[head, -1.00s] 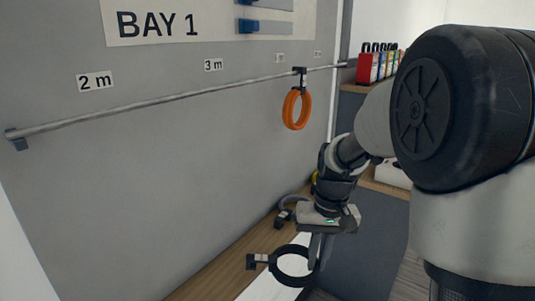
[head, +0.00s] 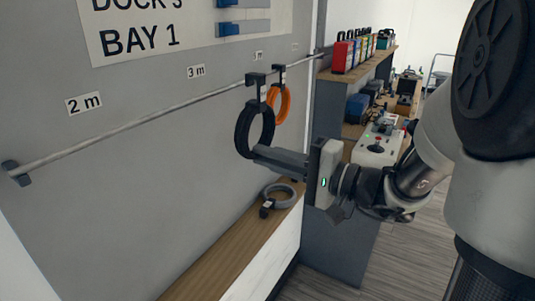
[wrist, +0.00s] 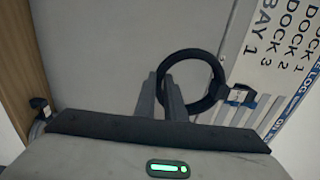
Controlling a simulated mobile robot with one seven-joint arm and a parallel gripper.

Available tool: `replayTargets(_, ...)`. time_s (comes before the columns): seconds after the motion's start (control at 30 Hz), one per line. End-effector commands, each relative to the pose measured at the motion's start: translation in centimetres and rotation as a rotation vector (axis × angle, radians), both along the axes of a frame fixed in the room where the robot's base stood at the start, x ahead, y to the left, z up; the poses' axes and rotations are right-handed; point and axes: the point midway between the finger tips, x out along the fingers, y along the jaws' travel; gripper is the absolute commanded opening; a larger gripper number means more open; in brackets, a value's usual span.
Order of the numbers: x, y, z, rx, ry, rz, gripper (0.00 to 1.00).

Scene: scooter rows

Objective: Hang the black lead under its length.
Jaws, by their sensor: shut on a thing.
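The black lead (head: 243,125) is a coil hanging from a black hook clip with a pale tag. My gripper (head: 260,152) is shut on the coil's lower part, which also shows between the fingers in the wrist view (wrist: 213,92). The clip appears at the height of the metal rail (head: 130,123), left of the orange lead (head: 285,103); I cannot tell whether it touches the rail. Wall labels read 2 m (head: 84,103) and 3 m (head: 196,71); two labels farther right are too small to read. The orange lead hangs on the rail.
A grey coiled lead (head: 283,192) lies on the wooden ledge (head: 215,250) below the rail. The rail left of the black lead is clear.

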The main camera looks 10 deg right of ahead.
Motion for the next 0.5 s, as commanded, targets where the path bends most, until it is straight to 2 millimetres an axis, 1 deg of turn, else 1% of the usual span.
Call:
replayTargets(0.17, 0.6, 0.8, 0.1, 0.0, 0.0, 0.002, 0.0)
replayTargets(0.5, 2.2, 3.0, 0.2, 0.0, 0.0, 0.004, 0.0)
